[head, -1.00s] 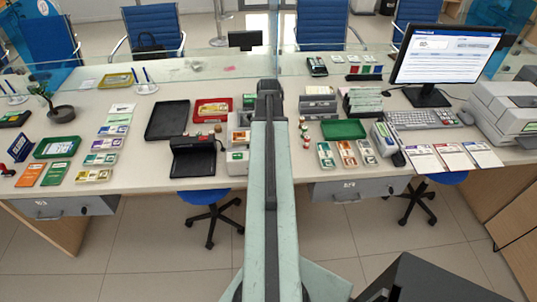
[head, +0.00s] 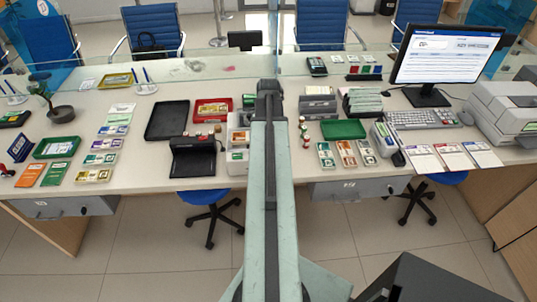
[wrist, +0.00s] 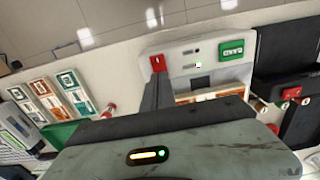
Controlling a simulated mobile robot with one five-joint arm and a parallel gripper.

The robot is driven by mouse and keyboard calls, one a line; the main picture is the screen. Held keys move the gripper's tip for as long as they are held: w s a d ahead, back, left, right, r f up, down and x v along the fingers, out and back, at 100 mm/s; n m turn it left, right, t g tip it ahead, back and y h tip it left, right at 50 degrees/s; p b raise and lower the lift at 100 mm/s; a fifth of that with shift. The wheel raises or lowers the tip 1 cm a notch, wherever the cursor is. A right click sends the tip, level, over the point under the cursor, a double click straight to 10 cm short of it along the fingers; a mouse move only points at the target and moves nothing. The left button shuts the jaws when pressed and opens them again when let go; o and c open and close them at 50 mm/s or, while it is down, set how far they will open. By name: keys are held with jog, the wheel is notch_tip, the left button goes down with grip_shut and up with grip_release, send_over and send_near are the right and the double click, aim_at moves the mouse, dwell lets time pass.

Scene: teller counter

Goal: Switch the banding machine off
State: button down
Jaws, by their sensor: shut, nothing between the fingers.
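In the head view the machine (head: 238,148) is partly hidden behind my arm. My gripper (wrist: 160,76) is shut and empty, its dark fingertips right at the red switch. I cannot tell whether they touch it or stop just short. The fingers are hidden in the head view.
A black device (head: 193,158) stands close left of the machine. Stamps (head: 305,132), bundled notes (head: 346,154) and a green tray (head: 343,129) lie to its right. A monitor (head: 445,60) and a printer (head: 500,110) stand at the far right. A glass screen runs along the counter's back.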

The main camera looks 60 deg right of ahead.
jog(key=shift+f+b, duration=0.9)
jog(key=shift+r, duration=0.15)
notch_tip(320, 180, up, 7)
jog(key=p, duration=0.7)
dwell(0.5)
